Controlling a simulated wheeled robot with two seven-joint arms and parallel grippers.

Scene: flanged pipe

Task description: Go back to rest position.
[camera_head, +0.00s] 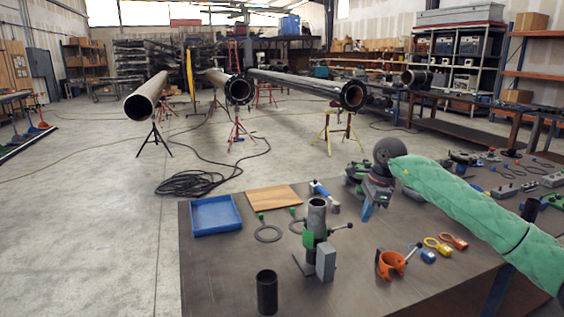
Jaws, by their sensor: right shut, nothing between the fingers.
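My right arm, in a green sleeve, reaches in from the right over the workbench (225,270). My right gripper (367,212) points down above the bench's middle, shut and empty. It is to the right of a short grey pipe (317,215), which stands upright in a holder with a green part and a grey block (325,262). The gripper looks apart from the pipe. Whether its tips touch the bench is hard to tell. My left gripper is out of view.
The bench holds a blue tray (216,214), wooden board (274,198), dark cylinder (267,292), orange clamp (390,264) and several small tools. Behind it, long pipes (300,84) rest on stands, and a black cable coil (198,183) lies on the floor. The left floor is mostly clear.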

